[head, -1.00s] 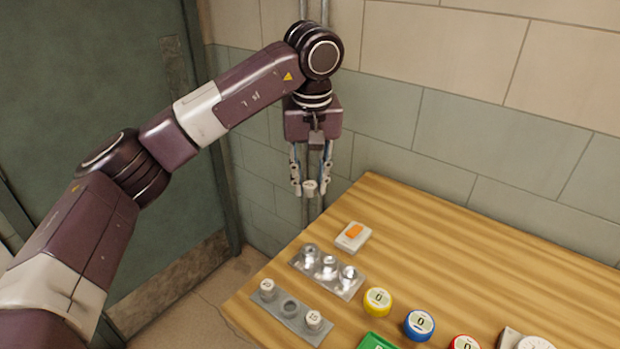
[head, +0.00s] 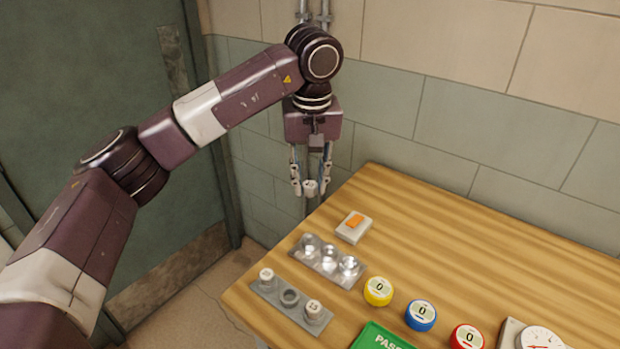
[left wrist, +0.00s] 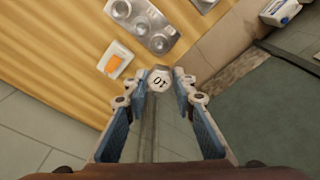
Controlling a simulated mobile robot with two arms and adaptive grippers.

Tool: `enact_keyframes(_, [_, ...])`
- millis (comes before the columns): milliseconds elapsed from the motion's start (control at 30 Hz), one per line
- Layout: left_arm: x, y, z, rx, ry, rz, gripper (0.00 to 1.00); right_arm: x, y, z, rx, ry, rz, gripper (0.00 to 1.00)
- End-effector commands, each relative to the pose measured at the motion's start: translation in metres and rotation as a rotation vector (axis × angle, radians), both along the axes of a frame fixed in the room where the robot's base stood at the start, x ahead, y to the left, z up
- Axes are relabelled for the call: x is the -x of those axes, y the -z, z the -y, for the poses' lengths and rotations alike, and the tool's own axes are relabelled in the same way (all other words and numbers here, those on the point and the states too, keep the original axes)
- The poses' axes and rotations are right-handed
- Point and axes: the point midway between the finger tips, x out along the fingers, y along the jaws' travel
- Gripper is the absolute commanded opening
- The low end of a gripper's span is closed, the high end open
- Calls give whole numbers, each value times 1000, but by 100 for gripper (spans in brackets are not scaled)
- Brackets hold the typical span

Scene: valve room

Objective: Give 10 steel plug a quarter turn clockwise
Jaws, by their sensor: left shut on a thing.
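My left gripper (head: 310,188) is shut on the 10 steel plug (head: 310,186), a small light-grey cap. It holds the plug in the air beyond the table's back left corner, in front of the wall. In the left wrist view the plug (left wrist: 159,80) sits between the fingertips and its "10" mark faces the camera. A grey plate (head: 290,298) on the table has two capped plugs in its outer places and an empty middle hole (head: 290,297). The plug at its right end (head: 313,308) seems to read 15. My right gripper is not in view.
A shiny metal block (head: 327,262) with several round sockets lies behind the plate. A white box with an orange switch (head: 354,227) is near it. Yellow (head: 378,291), blue (head: 421,314) and red (head: 467,337) dials, a green sign (head: 383,338) and a gauge (head: 535,338) stand in front. The table's back right is clear.

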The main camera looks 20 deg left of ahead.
Motion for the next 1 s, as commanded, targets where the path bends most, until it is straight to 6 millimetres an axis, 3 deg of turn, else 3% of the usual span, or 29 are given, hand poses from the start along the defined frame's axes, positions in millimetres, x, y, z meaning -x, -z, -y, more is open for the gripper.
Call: enact_keyframes(1000, [0, 31, 0, 0, 0, 0, 0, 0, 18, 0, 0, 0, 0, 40])
